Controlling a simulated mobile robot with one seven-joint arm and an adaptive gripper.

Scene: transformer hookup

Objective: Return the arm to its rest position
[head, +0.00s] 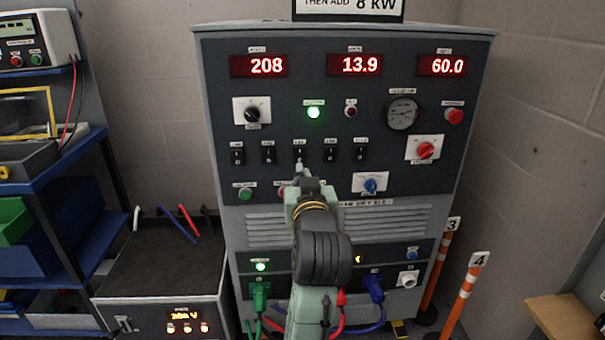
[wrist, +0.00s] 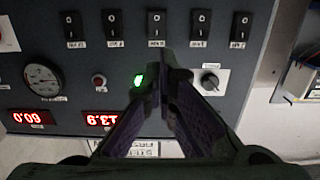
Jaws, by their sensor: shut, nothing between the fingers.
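My arm reaches up in front of the grey cabinet's control panel (head: 380,215) in the head view. My gripper (head: 300,170) is at its end, just below the middle switch of a row of black rocker switches (head: 331,150). In the wrist view my gripper (wrist: 168,58) has its fingertips together with nothing between them, close to the middle switch (wrist: 156,24). I cannot tell whether the tips touch it. The arm hides part of the lower panel and one button beside the gripper.
Red displays (head: 354,65) read 208, 13.9 and 60.0, and a green lamp (head: 313,113) is lit. Green, red and blue cables (head: 376,290) hang at the cabinet's lower front. A shelf (head: 50,165) and a black-topped box (head: 165,265) stand left; orange-striped posts (head: 465,290) stand right.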

